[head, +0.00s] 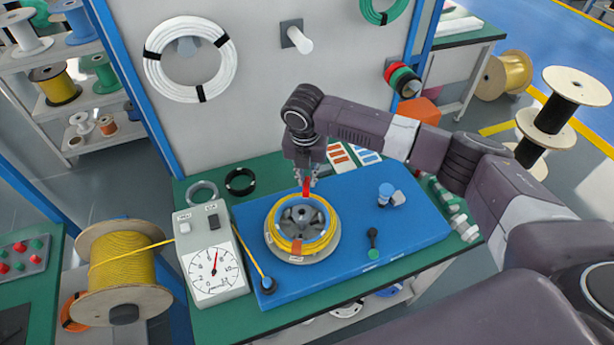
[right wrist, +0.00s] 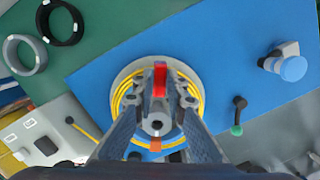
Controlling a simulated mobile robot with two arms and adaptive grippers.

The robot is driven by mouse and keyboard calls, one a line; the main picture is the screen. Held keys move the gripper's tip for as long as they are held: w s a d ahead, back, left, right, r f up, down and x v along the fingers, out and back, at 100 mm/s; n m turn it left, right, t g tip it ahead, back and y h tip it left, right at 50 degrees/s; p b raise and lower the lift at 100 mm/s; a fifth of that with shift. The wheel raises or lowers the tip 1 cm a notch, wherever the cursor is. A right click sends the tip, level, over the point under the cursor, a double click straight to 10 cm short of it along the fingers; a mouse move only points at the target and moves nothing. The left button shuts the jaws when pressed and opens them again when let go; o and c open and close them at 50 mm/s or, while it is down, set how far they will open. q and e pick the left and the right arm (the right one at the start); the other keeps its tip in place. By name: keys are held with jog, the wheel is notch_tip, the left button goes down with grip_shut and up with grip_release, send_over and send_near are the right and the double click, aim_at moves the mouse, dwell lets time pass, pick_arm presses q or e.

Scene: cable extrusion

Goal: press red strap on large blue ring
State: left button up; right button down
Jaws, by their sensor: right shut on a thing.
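My right gripper (head: 304,178) is shut on a red strap (head: 306,188). In the right wrist view the strap (right wrist: 160,78) stands between the fingertips (right wrist: 160,92). It is over the far rim of a coil of yellow cable (head: 274,240) around a grey hub; I cannot tell whether it touches the coil. The coil also shows in the right wrist view (right wrist: 118,100), partly behind the fingers. An orange strap (head: 297,246) lies across the coil's near side. I see no clearly separate large blue ring; the coil looks yellow. My left gripper is out of view.
The coil sits on a round pale base on a blue board (head: 365,235). A dial box (head: 212,265) stands left, with yellow cable running to a spool (head: 122,272). A blue-topped peg (head: 385,192) and a green-ended handle (head: 373,242) stand right. More straps (head: 340,157) lie behind.

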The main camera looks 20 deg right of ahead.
aim_at(308, 191)
dwell(0.4)
jog(key=shift+f+b, duration=0.6)
jog(key=shift+f, duration=0.85)
jog(key=shift+f, duration=0.55)
jog(key=shift+s+f, duration=0.2)
jog(key=shift+s, duration=0.05)
dwell(1.3)
jog(key=c, duration=1.8)
grip_release()
jog(key=shift+c, duration=0.2)
jog(key=shift+w, duration=0.1)
jog(key=shift+r+p, duration=0.1)
jog(key=shift+p, duration=0.2)
